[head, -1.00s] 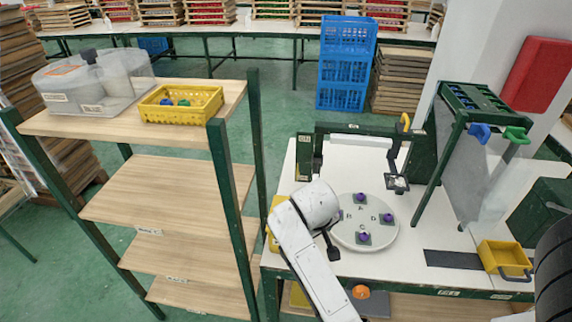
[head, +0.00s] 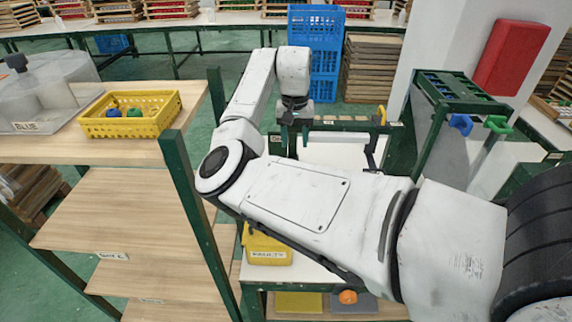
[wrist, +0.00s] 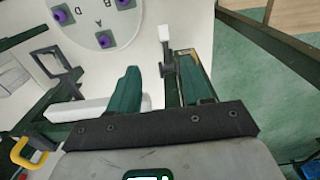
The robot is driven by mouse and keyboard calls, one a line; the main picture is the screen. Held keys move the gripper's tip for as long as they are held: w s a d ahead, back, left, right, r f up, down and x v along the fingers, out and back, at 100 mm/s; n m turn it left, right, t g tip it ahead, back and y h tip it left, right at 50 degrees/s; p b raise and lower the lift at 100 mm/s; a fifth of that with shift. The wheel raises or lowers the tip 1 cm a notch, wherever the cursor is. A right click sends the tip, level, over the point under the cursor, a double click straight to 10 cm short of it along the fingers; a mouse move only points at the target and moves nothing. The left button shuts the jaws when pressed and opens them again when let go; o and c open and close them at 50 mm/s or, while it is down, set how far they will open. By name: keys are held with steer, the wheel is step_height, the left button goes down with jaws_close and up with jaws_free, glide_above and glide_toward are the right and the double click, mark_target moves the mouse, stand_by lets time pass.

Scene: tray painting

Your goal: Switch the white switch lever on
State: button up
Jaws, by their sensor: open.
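The white switch lever (wrist: 166,40) shows in the wrist view as a small white tip on a grey stem, beside a dark green post. My gripper (wrist: 160,64) has its two green fingers open and apart. In the picture the lever lies between the fingertips, nearer the right finger. I cannot tell how far beyond them it is, and I see no clear contact. In the head view my gripper (head: 293,134) points down at the back left of the white table, by the green frame, and I cannot make out the lever there.
A white bar (wrist: 88,108) lies close left of the fingers. The round white board (wrist: 95,22) with purple knobs is beyond. A yellow crate (head: 130,112) stands on the left shelf, a yellow bin (head: 266,247) at the table's front left. Blue and green clips hang at right.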

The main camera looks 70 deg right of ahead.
steer(key=f, duration=0.3)
steer(key=f+p, duration=0.1)
steer(key=f, duration=0.6)
steer(key=shift+w+f+p, duration=0.2)
steer(key=shift+w+p, duration=0.05)
steer(key=shift+p, duration=0.15)
jaws_close()
stand_by(0.7)
steer(key=c, duration=0.9)
jaws_free()
steer(key=o, duration=0.9)
